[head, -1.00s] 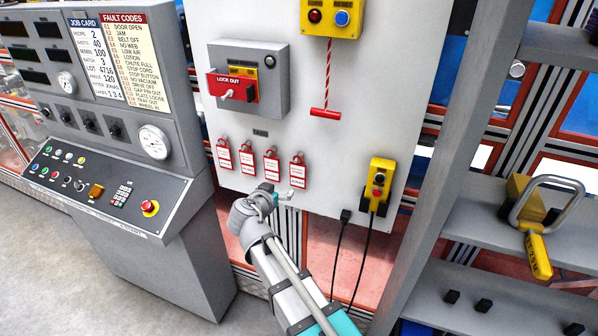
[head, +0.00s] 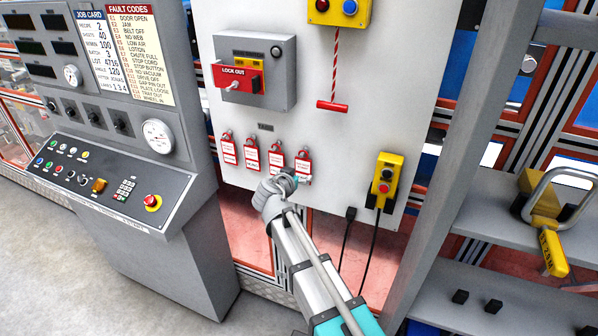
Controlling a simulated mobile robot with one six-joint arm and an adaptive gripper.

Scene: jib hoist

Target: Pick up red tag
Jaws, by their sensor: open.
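Several red tags with white labels hang in a row on the grey-white panel, among them the far left tag (head: 228,151), one beside it (head: 251,155), a third (head: 276,158) and the rightmost tag (head: 303,161). My gripper (head: 303,178) is open at the lower end of the rightmost tag. I cannot tell whether it touches the tag or stands just in front of it. My wrist covers the panel edge just below the tags.
A red lock-out switch box (head: 240,77) sits above the tags. A red pull handle (head: 332,106) hangs on a cord. A yellow button pendant (head: 386,180) is to the right, with black cables below. A grey console (head: 110,190) stands left; a grey post (head: 450,150) stands right.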

